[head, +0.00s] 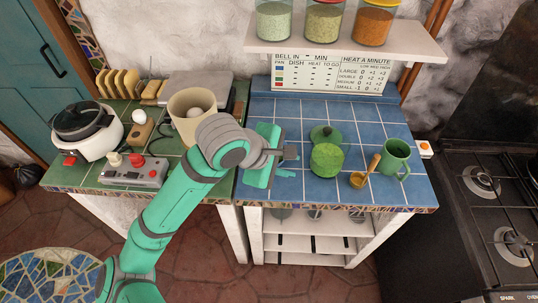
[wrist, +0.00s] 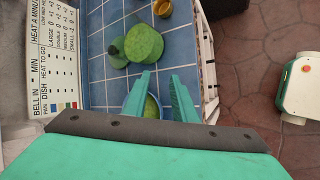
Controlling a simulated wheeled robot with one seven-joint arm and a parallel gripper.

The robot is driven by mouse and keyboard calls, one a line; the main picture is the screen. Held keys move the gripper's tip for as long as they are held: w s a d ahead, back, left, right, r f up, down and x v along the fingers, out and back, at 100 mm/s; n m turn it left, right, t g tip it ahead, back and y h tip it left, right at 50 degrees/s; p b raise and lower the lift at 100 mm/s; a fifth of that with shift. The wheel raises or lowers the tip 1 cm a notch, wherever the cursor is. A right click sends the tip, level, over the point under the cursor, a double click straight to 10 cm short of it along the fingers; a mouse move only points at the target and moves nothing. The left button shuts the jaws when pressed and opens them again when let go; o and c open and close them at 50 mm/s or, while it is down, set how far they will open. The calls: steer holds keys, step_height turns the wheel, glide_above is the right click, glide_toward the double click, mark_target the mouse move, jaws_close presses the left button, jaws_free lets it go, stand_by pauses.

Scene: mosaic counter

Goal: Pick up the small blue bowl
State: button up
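My gripper (head: 268,158) is over the left part of the blue-tiled counter (head: 262,108) in the head view. In the wrist view its two teal fingers (wrist: 160,80) stand apart with a gap between them. A small round thing with green inside and a bluish rim (wrist: 152,107) shows partly between and below the fingers; it may be the small blue bowl. The fingers and the gripper body hide much of it, and I cannot tell whether they touch it. In the head view I cannot make out the bowl behind my gripper.
A beige pot (head: 190,108) stands to the left. A shelf (head: 400,42) with jars overhangs the back.

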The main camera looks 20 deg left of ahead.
steer(key=s+a+y, duration=0.1)
steer(key=a+y, duration=0.3)
steer(key=a, duration=0.6)
steer(key=shift+g, duration=0.3)
steer(key=x, duration=1.1)
steer(key=shift+s+d+f, duration=0.1)
steer(key=shift+d+f, duration=0.05)
steer(key=shift+f, duration=0.05)
jaws_close()
